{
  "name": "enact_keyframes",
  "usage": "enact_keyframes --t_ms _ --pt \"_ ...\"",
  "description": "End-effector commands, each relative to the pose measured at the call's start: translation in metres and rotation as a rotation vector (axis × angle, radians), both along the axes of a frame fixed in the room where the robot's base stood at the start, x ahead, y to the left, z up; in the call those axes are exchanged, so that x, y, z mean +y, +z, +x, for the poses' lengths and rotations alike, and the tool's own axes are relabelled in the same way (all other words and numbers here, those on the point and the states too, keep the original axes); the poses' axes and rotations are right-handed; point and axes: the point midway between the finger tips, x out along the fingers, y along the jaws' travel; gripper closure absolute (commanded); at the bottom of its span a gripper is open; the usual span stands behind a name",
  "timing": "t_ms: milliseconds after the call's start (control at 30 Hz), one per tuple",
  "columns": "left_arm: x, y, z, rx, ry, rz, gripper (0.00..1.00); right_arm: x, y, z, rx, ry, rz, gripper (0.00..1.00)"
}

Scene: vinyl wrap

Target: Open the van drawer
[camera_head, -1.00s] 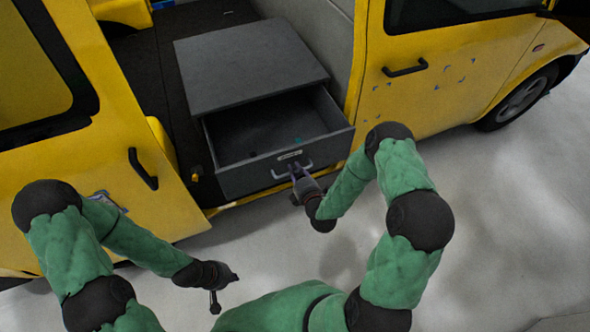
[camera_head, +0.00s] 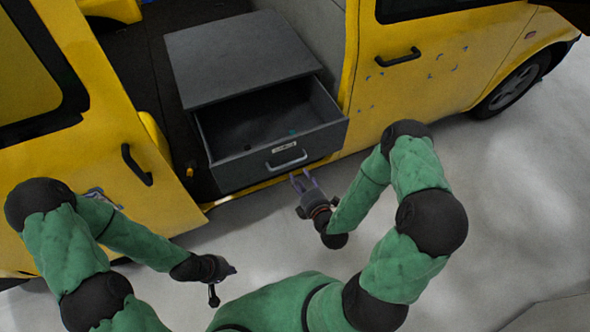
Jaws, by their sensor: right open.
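The grey van drawer (camera_head: 240,172) is pulled out from its grey cabinet (camera_head: 240,58) inside the yellow van, and its inside shows. Its light handle (camera_head: 287,160) is on the front face. My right gripper (camera_head: 303,180) is open and empty, just in front of and below the handle, apart from it. My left gripper (camera_head: 225,283) is at the lower left, well away from the drawer; whether its fingers are open or shut is unclear.
The yellow side door (camera_head: 75,135) stands at the left with a black handle (camera_head: 137,165). The yellow front door (camera_head: 430,65) is to the right. A small teal item (camera_head: 292,132) lies in the drawer. The pale floor (camera_head: 510,200) is clear at the right.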

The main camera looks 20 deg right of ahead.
Motion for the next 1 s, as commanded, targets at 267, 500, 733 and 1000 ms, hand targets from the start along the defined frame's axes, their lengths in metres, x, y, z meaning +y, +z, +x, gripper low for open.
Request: enact_keyframes --t_ms 267,500,733,1000 --pt "0.0 0.0 0.0 0.0 0.0 0.0 1.0 -0.001 0.006 -0.026 0.0 -0.001 0.0 0.56" --pt "0.0 0.0 0.0 0.0 0.0 0.0 1.0 -0.001 0.006 -0.027 -0.001 0.0 0.0 0.56" --pt "0.0 0.0 0.0 0.0 0.0 0.0 1.0 -0.001 0.006 -0.027 -0.001 0.0 0.0 0.56" --pt "0.0 0.0 0.0 0.0 0.0 0.0 1.0 0.003 -0.002 -0.025 0.045 0.002 0.065 0.56"
